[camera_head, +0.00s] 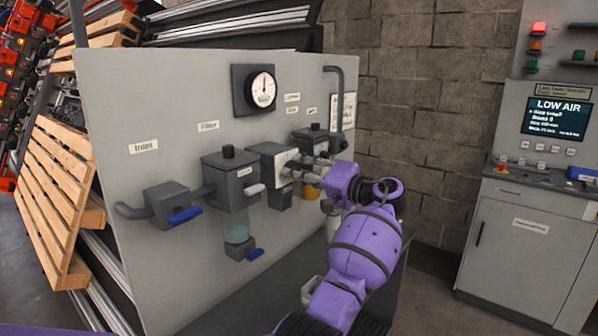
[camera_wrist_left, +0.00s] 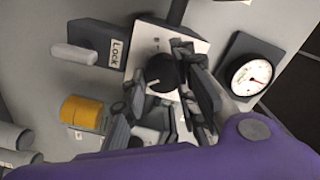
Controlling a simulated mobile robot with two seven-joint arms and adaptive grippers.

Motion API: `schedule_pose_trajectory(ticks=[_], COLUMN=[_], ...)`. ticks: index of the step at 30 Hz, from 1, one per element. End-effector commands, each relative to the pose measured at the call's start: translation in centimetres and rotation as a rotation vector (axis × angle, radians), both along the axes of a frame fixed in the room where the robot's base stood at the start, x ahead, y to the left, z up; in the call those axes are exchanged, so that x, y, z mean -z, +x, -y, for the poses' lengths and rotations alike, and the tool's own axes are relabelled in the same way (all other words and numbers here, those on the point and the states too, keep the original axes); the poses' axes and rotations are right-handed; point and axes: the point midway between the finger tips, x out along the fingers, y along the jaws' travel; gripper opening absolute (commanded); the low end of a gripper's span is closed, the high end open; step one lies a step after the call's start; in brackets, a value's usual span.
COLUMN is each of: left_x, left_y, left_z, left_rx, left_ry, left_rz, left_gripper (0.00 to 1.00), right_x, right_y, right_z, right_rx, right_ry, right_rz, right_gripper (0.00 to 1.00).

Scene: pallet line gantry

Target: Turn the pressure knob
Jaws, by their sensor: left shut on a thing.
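The pressure knob (camera_wrist_left: 162,73) is a round black knob with a white pointer line, seen in the left wrist view on a white plate (camera_wrist_left: 150,40). My left gripper (camera_wrist_left: 160,80) has its dark fingers on either side of the knob and is shut on it. In the head view my purple left arm reaches up to the panel, and the left gripper (camera_head: 299,171) is at the white-faced unit (camera_head: 280,153). The knob is hidden there by the fingers. A round pressure gauge (camera_head: 263,90) sits above on the panel. My right gripper is not in view.
The Lock box (camera_head: 230,178), the inlet valve with a blue handle (camera_head: 184,215) and pipes stick out left of the gripper. A yellow part (camera_head: 311,191) is just below it. A console screen (camera_head: 557,118) at right reads LOW AIR. Wooden pallets (camera_head: 58,190) stand at left.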

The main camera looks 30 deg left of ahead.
Motion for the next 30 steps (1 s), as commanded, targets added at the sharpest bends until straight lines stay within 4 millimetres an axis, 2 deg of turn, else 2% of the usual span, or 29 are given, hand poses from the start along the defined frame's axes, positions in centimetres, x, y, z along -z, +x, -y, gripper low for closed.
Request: schedule_pose_trajectory(ticks=[11,12,15,25,30], left_x=[0.3,0.3,0.3,0.2,0.2], left_y=[0.2,0.2,0.2,0.1,0.0], left_z=[0.2,0.2,0.2,0.3,2.2], left_rx=[0.008,0.008,0.006,0.003,0.004], left_ry=[-0.001,-0.001,0.0,0.0,-0.001], left_rz=[-0.008,-0.009,-0.008,-0.006,-0.006], left_gripper=[0.01,0.3,0.41,0.41,0.41], right_x=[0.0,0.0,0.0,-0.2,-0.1], right_y=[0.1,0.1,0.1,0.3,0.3], right_z=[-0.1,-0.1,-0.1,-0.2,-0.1], right_rx=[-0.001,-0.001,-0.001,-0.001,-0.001], right_ry=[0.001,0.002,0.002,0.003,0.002], right_rz=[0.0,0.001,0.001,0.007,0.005], right_gripper=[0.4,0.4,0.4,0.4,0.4])
